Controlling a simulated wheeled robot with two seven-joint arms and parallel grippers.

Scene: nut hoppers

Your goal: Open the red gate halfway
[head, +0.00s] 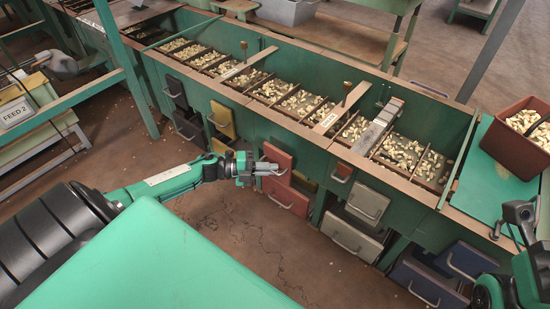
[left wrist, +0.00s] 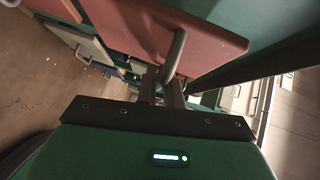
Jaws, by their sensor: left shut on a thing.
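The red gate (head: 285,196) is a flat reddish panel on the near side of the green hopper bench in the head view. In the left wrist view the red gate (left wrist: 135,28) fills the top, tilted, with a grey bar handle (left wrist: 175,55) coming down from it. My left gripper (head: 268,168) is at the gate's handle side; in the wrist view its fingers (left wrist: 170,92) are closed around the handle. A second reddish panel shows just above the gate in the head view. My right gripper (head: 517,213) is at the far right, away from the gate; its fingers are unclear.
Other gates line the bench: a yellow one (head: 222,120), a beige one (head: 367,202) and a blue one (head: 423,283). Nut-filled compartments (head: 300,102) run along the top. A brown bin (head: 497,148) of nuts stands at right. Bare floor (head: 240,225) lies before the gate.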

